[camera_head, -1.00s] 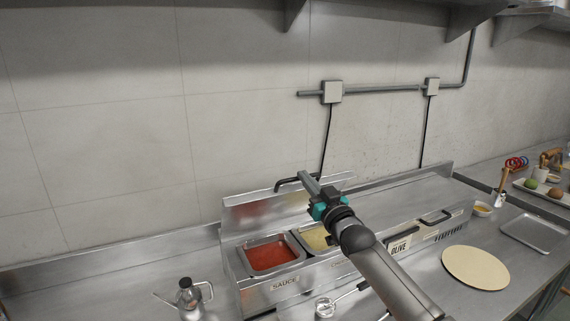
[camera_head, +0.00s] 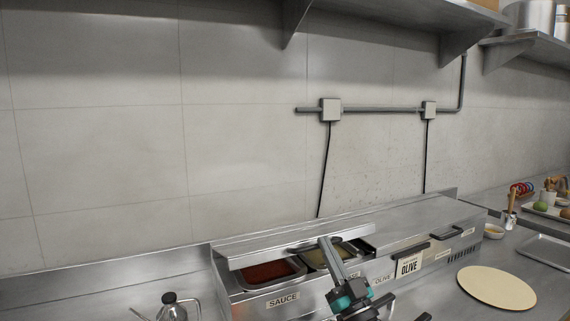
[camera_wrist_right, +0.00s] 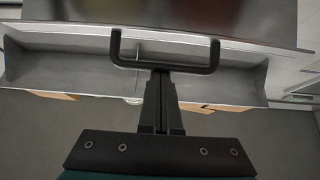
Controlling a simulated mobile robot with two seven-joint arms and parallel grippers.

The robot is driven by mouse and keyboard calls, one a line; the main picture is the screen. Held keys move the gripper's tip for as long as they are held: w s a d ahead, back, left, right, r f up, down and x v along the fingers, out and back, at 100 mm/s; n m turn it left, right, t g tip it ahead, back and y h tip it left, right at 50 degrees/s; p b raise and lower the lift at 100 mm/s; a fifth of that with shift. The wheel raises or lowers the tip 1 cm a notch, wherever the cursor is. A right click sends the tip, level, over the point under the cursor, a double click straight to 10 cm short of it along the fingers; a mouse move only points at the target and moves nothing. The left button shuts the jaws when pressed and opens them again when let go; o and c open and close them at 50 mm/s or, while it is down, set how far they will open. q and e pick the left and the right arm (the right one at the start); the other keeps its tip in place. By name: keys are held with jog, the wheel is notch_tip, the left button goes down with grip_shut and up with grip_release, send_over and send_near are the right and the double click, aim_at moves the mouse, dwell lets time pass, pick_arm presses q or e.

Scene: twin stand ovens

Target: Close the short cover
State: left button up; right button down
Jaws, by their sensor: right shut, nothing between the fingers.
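The short cover (camera_head: 290,240) is a steel lid at the left end of the topping station, tilted partly down over the red sauce pan (camera_head: 268,274) and a pale-filled pan (camera_head: 322,257). Both pans still show below its front edge. Its black bar handle (camera_wrist_right: 165,67) is in the right wrist view. My right gripper (camera_head: 324,240) is shut and empty, its fingertips at the cover's front edge by the handle. In the wrist view the fingertips (camera_wrist_right: 160,74) overlap the handle's bar; I cannot tell whether they touch it. My left gripper is not in view.
The long steel cover (camera_head: 415,215) lies shut to the right, with its own black handle (camera_head: 413,248). An olive label (camera_head: 409,264) is on the front. A metal oil can (camera_head: 172,307) stands at left, a round dough (camera_head: 496,287) at right.

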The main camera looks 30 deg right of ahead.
notch_tip(320, 180, down, 3)
jog(key=shift+s+b, duration=0.15)
jog(key=shift+b, duration=0.3)
jog(key=shift+r, duration=0.1)
dwell(1.4)
